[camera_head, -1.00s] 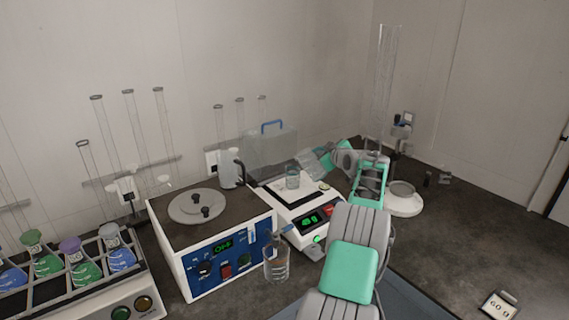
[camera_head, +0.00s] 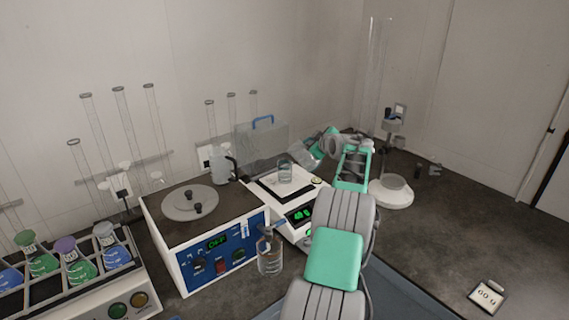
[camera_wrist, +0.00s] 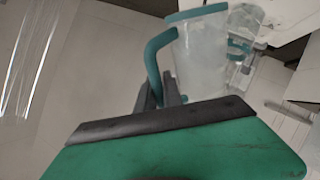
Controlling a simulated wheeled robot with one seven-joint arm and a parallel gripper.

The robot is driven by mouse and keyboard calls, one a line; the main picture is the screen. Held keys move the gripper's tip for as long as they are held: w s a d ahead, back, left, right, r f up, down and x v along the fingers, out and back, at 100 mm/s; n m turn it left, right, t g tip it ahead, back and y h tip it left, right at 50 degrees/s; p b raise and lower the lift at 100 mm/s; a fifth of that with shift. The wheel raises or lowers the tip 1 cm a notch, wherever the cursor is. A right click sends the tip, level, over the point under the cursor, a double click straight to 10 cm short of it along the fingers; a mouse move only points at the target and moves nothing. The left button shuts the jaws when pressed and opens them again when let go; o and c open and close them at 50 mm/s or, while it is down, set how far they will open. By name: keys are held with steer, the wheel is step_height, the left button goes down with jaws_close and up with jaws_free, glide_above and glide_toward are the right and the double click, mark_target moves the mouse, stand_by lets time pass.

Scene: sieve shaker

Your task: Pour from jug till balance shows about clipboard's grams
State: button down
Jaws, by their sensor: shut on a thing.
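My gripper (camera_wrist: 165,97) is shut on the handle of a clear jug (camera_wrist: 200,60) with a teal rim and handle. In the head view the jug (camera_head: 311,154) is tilted, just right of and above a clear beaker (camera_head: 285,173). The beaker stands upright on the pan of the white balance (camera_head: 291,228). The balance's green display is small and seems to read about 40 g; the digits are unsure. The clipboard (camera_head: 487,297) at the lower right reads 60 g. I cannot make out a stream from the jug.
A white and blue box with a round lid (camera_head: 190,204) stands left of the balance. A flask rack (camera_head: 72,284) is far left. A white round base (camera_head: 391,192) with a tall tube stands right. The right counter is mostly clear.

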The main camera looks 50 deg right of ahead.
steer(key=shift+d+f, duration=0.1)
steer(key=shift+d, duration=0.3)
steer(key=shift+w+a, duration=0.45)
steer(key=shift+w, duration=0.3)
steer(key=shift+s+a, duration=0.1)
steer(key=shift+a, duration=0.15)
steer(key=shift+s+d+r, duration=0.1)
steer(key=shift+s+r, duration=0.1)
steer(key=shift+s, duration=0.1)
steer(key=shift+s+d, duration=0.3)
steer(key=shift+d, duration=0.1)
steer(key=shift+w+d, duration=0.1)
steer(key=shift+w, duration=0.05)
steer(key=shift+w+a+p, duration=0.2)
steer(key=shift+w+p, duration=0.1)
steer(key=shift+w, duration=0.1)
steer(key=shift+w+a, duration=0.15)
steer(key=shift+a, duration=0.15)
steer(key=shift+s+d, duration=0.35)
steer(key=shift+s, duration=0.2)
steer(key=shift+w, duration=0.2)
steer(key=shift+w+a+n, duration=0.3)
steer(key=shift+a, duration=0.05)
steer(key=shift+s, duration=0.15)
steer(key=shift+s+d, duration=0.15)
steer(key=shift+d, duration=0.1)
steer(key=shift+w+a, duration=0.2)
steer(key=shift+w, duration=0.05)
